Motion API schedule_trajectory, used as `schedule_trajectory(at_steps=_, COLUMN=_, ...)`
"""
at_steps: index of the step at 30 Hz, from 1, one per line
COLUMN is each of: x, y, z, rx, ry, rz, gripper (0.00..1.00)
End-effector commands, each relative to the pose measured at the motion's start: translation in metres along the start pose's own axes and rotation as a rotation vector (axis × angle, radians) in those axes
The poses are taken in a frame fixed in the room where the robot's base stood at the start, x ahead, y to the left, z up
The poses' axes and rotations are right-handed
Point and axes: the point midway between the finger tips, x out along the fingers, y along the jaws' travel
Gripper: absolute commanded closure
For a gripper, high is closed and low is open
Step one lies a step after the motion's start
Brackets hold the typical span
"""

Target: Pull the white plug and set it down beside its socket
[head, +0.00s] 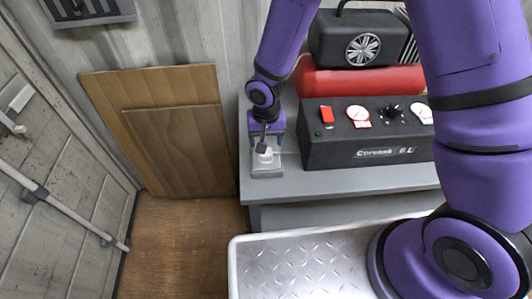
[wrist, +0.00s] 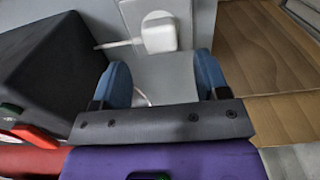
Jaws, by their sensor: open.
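The white plug (wrist: 159,37) sits on a pale grey socket plate (wrist: 130,14) in the wrist view, with a white cable running off to the left. In the head view the plug (head: 265,155) shows small at the left end of the grey bench, on the socket box (head: 267,173). My gripper (wrist: 163,60) is open and empty. Its two blue fingers are apart, and the plug lies just beyond the fingertips, between their lines. In the head view my gripper (head: 263,143) is right above the plug and partly hides it. How deep the plug is seated cannot be seen.
A black control box (head: 365,132) with a red switch and dials stands close on the right of the socket in the head view. A red tank (head: 360,81) and black motor unit stand behind it. Wooden boards (head: 165,135) lean left of the bench (head: 340,183).

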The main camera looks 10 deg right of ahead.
Motion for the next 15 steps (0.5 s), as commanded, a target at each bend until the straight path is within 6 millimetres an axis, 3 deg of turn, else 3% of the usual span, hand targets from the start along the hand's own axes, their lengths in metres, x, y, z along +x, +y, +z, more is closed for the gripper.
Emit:
schedule_trajectory(at_steps=6, x=0.029, y=0.0, z=0.001, rx=-0.001, ry=-0.003, rz=0.001, gripper=0.32)
schedule_trajectory(at_steps=15, x=0.056, y=0.0, z=0.001, rx=0.0, ry=-0.002, rz=0.001, gripper=0.32)
